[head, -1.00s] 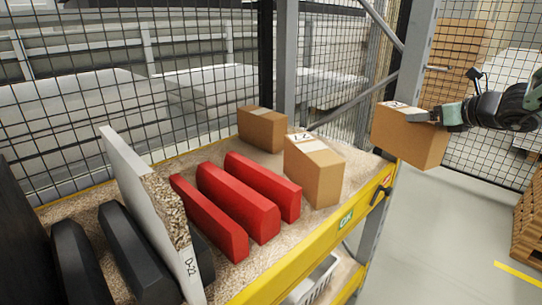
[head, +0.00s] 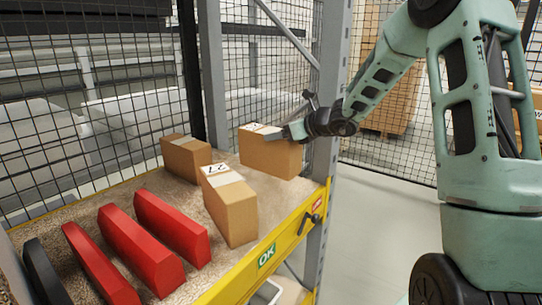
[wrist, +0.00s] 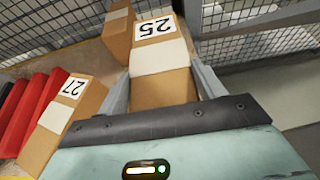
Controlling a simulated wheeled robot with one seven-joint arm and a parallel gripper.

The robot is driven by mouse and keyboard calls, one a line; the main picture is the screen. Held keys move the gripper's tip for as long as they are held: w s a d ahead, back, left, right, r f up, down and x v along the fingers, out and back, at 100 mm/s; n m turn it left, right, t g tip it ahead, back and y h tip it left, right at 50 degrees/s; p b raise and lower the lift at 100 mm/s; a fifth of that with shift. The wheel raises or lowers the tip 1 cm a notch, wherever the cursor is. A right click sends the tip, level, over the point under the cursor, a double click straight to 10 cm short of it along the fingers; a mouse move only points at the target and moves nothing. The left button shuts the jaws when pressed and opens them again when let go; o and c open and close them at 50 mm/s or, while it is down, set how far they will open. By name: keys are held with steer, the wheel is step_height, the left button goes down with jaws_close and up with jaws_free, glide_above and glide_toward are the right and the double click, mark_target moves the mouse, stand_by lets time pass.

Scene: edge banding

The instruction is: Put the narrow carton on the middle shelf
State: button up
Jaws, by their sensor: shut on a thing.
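My gripper (head: 293,132) is shut on a brown carton (head: 268,155) with white tape and a label. In the wrist view the held carton (wrist: 165,85) reads 25 and sits between the two fingers (wrist: 160,92). It is at the right end of the particleboard-topped shelf (head: 90,190), left of the grey post. I cannot tell if its base touches the shelf. A carton marked 27 (head: 232,208) stands just in front and left of it. Another carton (head: 186,158) stands behind, to the left.
Several red blocks (head: 172,225) stand in a row left of the cartons, with a black block (head: 45,275) beyond. A yellow beam (head: 285,238) edges the shelf. The grey post (head: 328,120) and wire mesh (head: 270,75) bound the right and back.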

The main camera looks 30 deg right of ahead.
steer(key=shift+w+a+f+b, duration=0.1)
steer(key=shift+f+b, duration=0.25)
steer(key=shift+f, duration=2.35)
steer(key=shift+f, duration=0.15)
steer(key=o, duration=1.7)
steer(key=shift+c, duration=0.2)
steer(key=v, duration=1.2)
steer(key=shift+p, duration=0.3)
